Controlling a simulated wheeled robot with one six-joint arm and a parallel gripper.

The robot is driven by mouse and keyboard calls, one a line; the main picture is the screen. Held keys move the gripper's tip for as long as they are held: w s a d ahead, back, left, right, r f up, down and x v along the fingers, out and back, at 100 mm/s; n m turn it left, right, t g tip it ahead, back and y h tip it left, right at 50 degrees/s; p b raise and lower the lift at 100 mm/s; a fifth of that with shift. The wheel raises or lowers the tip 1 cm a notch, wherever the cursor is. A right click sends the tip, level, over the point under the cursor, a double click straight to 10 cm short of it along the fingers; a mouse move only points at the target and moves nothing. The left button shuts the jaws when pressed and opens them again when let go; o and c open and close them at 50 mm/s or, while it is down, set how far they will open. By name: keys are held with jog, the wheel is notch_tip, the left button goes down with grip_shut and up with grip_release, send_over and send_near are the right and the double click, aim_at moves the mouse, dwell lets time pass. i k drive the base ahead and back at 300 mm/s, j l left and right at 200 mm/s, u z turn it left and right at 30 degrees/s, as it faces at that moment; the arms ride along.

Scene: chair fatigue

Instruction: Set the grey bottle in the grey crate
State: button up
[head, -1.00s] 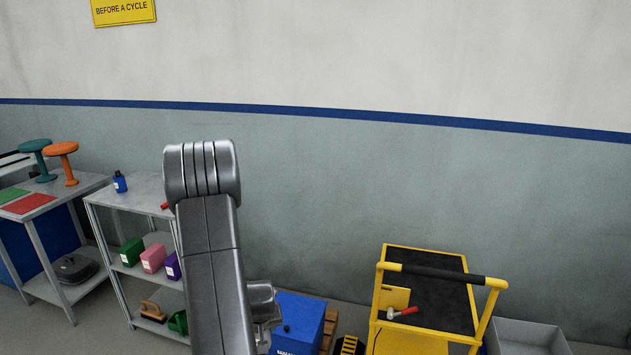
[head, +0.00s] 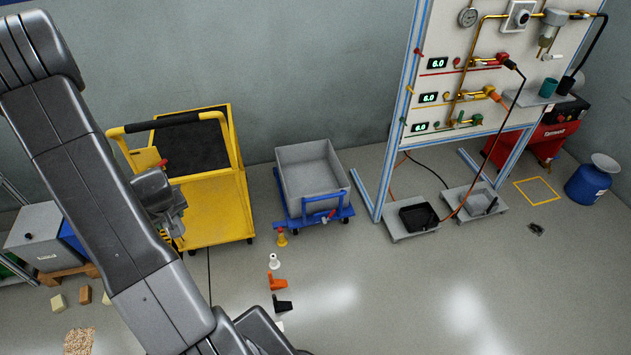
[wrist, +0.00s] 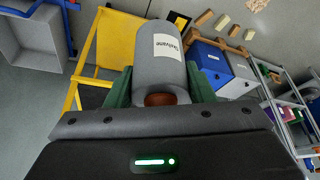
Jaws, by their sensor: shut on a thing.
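The grey bottle (wrist: 170,62) has a white label and a brownish end facing the camera. My gripper (wrist: 160,84) is shut on it, with a green finger on each side, in the wrist view. In the head view my arm crosses the left side and I cannot make out the bottle there. The grey crate (head: 310,178) is open-topped, looks empty and sits on a blue wheeled dolly, right of the yellow trolley. It also shows at the upper left of the wrist view (wrist: 30,48), apart from the bottle.
The yellow trolley (head: 213,208) with its push bar stands left of the crate. Several small coloured objects lie in a row on the floor before the dolly (head: 322,217). A panel stand (head: 385,130) with grey trays rises to the right. Floor at front right is clear.

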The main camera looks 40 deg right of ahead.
aim_at(310, 185)
jog(key=i+l, duration=0.1)
jog(key=l, duration=0.35)
jog(key=l+z, duration=0.1)
jog(key=l, duration=0.3)
jog(key=i+l+z, duration=0.1)
jog(key=l, duration=0.35)
jog(key=i+l, duration=0.15)
jog(key=l, duration=0.25)
jog(key=i+l+z, duration=0.1)
jog(key=l, duration=0.35)
jog(key=i+l, duration=0.45)
jog(key=i, duration=0.1)
